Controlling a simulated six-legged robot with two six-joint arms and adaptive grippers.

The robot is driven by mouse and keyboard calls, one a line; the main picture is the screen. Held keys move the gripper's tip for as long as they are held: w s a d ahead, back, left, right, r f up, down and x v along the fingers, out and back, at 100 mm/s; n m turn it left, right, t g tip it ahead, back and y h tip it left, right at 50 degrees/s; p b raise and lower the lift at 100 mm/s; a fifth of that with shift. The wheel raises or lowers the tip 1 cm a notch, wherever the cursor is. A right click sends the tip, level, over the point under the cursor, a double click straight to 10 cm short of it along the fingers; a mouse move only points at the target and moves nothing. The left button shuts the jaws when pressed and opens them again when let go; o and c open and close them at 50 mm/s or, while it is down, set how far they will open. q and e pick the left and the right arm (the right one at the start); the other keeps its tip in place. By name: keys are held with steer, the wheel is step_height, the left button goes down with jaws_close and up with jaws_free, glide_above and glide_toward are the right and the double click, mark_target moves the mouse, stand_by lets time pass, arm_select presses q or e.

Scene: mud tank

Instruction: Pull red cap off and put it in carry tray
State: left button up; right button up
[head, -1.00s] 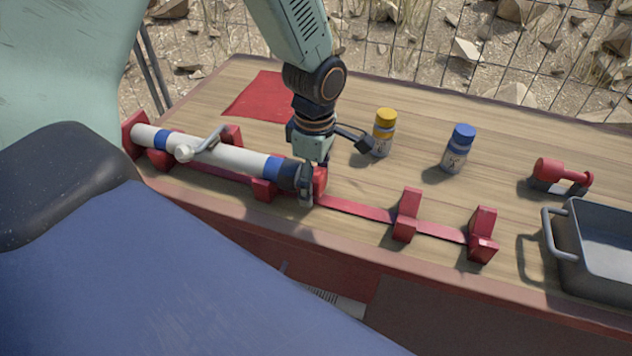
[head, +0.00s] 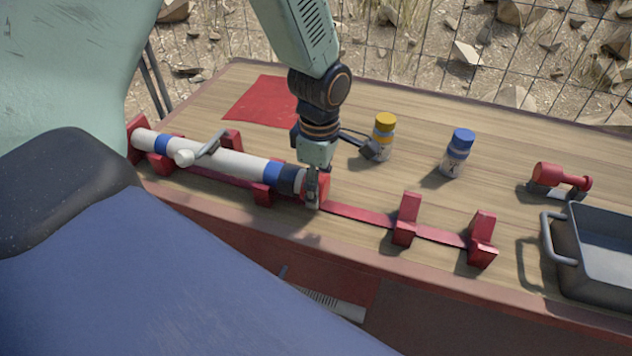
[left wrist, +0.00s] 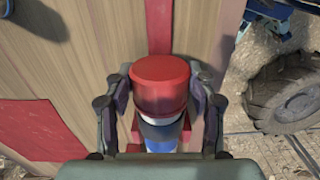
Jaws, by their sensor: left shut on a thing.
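A white tube (head: 235,163) with blue bands and a side handle lies in red cradles (head: 265,192). The red cap (head: 322,186) is at its right end, next to a dark section. My left gripper (head: 313,192) is shut on the cap, a finger on each side. In the left wrist view, the red cap (left wrist: 160,80) sits between the fingers, with a pale band and a blue part just below it. I cannot tell whether the cap is apart from the tube. The grey carry tray (head: 590,278) stands at the far right. My right gripper is not in view.
Two empty red cradles (head: 407,220) stand right of the cap on a red strip. A yellow-capped bottle (head: 382,138), a blue-capped bottle (head: 456,155) and a red tool-like object (head: 562,178) stand behind. A red mat (head: 262,100) lies at the back left.

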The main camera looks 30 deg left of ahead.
arm_select(q)
steer(key=shift+w+d+p, duration=0.25)
steer(key=shift+d+p, duration=0.15)
steer(key=shift+d, duration=0.7)
steer(key=shift+w+d+p, duration=0.25)
steer(key=shift+d+p, duration=0.15)
steer(key=shift+d, duration=0.65)
step_height(320, 180, up, 7)
steer(key=p, duration=0.8)
steer(key=shift+r, duration=0.2)
